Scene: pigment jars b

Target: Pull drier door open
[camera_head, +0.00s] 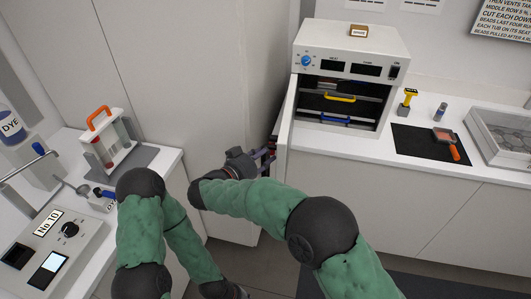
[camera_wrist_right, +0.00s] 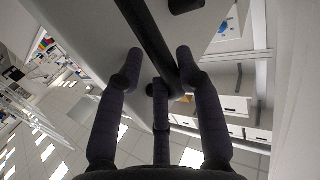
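The white drier (camera_head: 350,45) stands on the back counter with its front open. Its door (camera_head: 287,118) is swung out on the left side and shows nearly edge-on. My right gripper (camera_head: 267,153) is at the outer face of the door, by its handle. In the right wrist view, the dark bar handle (camera_wrist_right: 148,32) runs between the fingers of my right gripper (camera_wrist_right: 158,72). The fingers lie close around the bar, but whether they clamp it is unclear.
Inside the drier are racks with a yellow handle (camera_head: 340,98) and a blue handle (camera_head: 335,119). A dark mat (camera_head: 410,143) and a grey tray (camera_head: 483,133) lie on the counter to the right. A side counter (camera_head: 165,163) with equipment stands at left.

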